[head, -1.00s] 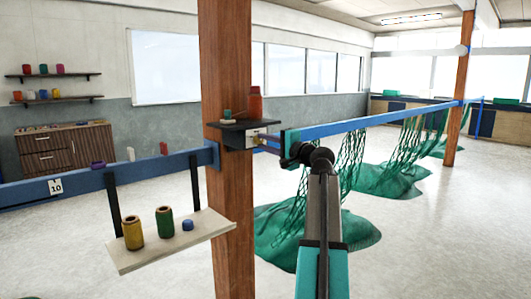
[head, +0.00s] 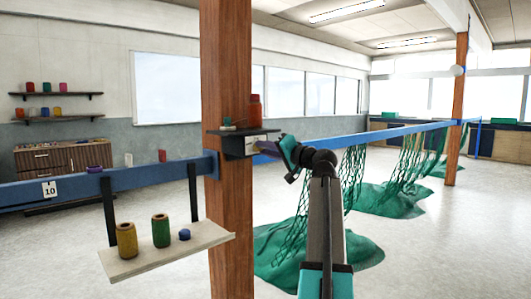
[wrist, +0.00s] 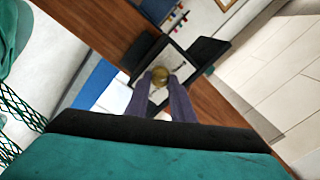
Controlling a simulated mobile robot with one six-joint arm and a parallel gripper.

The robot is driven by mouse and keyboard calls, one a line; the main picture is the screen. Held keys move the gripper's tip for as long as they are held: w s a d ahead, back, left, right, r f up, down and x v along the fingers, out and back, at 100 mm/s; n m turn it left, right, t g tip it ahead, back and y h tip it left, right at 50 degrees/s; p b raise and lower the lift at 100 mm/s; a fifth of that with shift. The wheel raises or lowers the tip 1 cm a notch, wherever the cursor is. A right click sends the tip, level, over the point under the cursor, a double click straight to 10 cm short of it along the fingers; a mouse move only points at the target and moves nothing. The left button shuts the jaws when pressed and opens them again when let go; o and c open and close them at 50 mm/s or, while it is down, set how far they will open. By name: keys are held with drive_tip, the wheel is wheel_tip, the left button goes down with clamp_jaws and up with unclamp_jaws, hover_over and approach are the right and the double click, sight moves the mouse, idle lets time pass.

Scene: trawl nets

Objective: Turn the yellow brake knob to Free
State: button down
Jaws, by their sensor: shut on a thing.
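The yellow brake knob (wrist: 160,74) shows in the wrist view as a small round yellow-olive thing in front of a pale plate (wrist: 157,94) with dark marks. The marks are too small to read. My gripper (wrist: 162,81) has its two purple-grey fingers on either side of the knob, shut on it. In the head view my gripper (head: 262,148) reaches the wooden post just under a small black shelf (head: 240,132). The knob is hidden there by the fingers, and the pale plate shows only in part.
The blue rail (head: 390,132) runs right from the wooden post (head: 229,230), with green nets (head: 385,200) hanging from it. A hanging pale shelf (head: 165,250) at the left carries two spools and a blue cap. A red bottle (head: 255,108) stands on the black shelf.

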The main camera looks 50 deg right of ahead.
drive_tip(key=c, duration=1.5)
unclamp_jaws()
drive_tip(key=shift+c, duration=0.2)
drive_tip(key=s, duration=1.4)
drive_tip(key=shift+a+f, duration=0.15)
drive_tip(key=shift+a, duration=0.25)
